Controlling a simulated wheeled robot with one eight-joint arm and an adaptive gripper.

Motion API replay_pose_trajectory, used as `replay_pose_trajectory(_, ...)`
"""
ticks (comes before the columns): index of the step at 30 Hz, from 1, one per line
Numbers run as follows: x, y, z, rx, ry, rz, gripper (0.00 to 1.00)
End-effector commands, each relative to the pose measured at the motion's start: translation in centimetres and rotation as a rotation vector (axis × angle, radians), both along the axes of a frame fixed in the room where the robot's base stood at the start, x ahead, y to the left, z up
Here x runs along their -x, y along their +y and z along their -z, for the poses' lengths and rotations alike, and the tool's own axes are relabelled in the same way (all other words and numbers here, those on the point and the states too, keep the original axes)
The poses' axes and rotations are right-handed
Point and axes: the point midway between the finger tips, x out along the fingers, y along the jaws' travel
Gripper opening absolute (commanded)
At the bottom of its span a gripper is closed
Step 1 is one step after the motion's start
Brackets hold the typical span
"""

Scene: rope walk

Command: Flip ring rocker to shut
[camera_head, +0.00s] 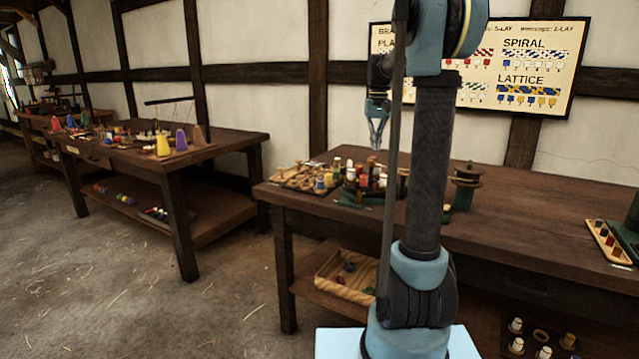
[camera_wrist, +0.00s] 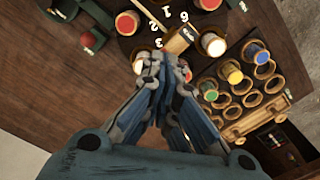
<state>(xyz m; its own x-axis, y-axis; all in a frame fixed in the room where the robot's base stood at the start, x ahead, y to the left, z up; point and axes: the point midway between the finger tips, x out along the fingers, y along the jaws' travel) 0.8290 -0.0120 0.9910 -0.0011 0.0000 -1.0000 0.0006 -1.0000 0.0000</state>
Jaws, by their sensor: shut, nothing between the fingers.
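My gripper (camera_head: 376,136) is shut and empty, pointing down above the cluttered left part of the near table. In the wrist view its closed fingertips (camera_wrist: 161,62) are over the edge of a dark round plate (camera_wrist: 118,46) with white numbers. A wooden block (camera_wrist: 179,41) with a pale rod is on this plate, just beyond the fingertips. A dark green fitting (camera_wrist: 96,44) with a red round knob (camera_wrist: 86,37) is at the plate's left. I cannot tell which part is the ring rocker or how it is set; my fingers hide some of the plate.
Several coloured bobbins stand around the plate, including a red-topped one (camera_wrist: 127,23) and a white-topped one (camera_wrist: 214,45). A wooden rack of rings (camera_wrist: 240,118) is at the right.

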Motion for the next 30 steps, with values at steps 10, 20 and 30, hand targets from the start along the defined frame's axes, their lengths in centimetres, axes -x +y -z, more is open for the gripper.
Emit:
replay_pose_trajectory(10, 0.0, 0.0, 0.4, 0.000, 0.000, 0.000, 0.00)
replay_pose_trajectory(20, 0.0, 0.0, 0.9, 0.000, 0.000, 0.000, 0.00)
replay_pose_trajectory(30, 0.0, 0.0, 1.4, 0.000, 0.000, 0.000, 0.00)
